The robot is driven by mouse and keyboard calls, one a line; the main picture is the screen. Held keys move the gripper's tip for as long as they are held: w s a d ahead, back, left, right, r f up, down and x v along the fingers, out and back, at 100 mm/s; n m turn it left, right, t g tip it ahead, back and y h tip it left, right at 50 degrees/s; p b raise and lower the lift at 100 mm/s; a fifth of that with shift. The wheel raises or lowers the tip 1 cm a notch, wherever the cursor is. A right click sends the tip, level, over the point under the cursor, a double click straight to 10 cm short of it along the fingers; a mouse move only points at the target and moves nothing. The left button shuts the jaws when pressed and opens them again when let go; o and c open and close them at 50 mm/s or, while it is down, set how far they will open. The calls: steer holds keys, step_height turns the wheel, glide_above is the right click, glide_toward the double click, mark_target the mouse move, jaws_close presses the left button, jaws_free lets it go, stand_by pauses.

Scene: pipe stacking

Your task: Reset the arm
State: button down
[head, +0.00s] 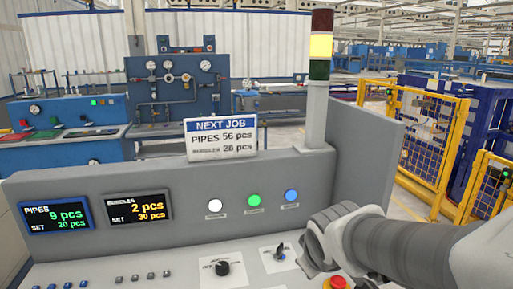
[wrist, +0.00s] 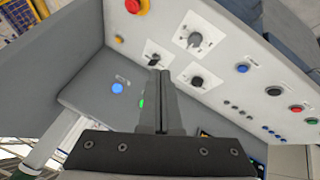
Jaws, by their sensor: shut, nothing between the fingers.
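My arm (head: 390,240) reaches in from the right edge in the head view, in front of the control panel. My gripper (wrist: 161,75) shows in the wrist view with its two dark fingers together and nothing between them. The fingers point at the panel, close to a black selector knob (wrist: 152,59) in the picture. I cannot tell whether they touch anything. In the head view the gripper's fingertips are not clearly seen.
The grey control panel (head: 120,200) has a pipes display (head: 56,215), a bundles display (head: 138,206), lit buttons, a rotary knob (head: 222,268) and a red emergency button (head: 336,283). A sign (head: 221,138) and signal tower (head: 319,75) stand on top. Yellow fencing (head: 433,140) is at right.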

steer(key=s+d+r+m, duration=0.1)
steer(key=s+r+m, duration=0.1)
steer(key=s, duration=0.4)
steer(key=s+d+r+m+g, duration=0.1)
steer(key=s+r+m, duration=0.1)
steer(key=s+m, duration=0.3)
steer(key=shift+s+d+r+y, duration=0.3)
steer(key=shift+s+d, duration=0.1)
steer(key=shift+s, duration=0.85)
steer(key=shift+s, duration=0.1)
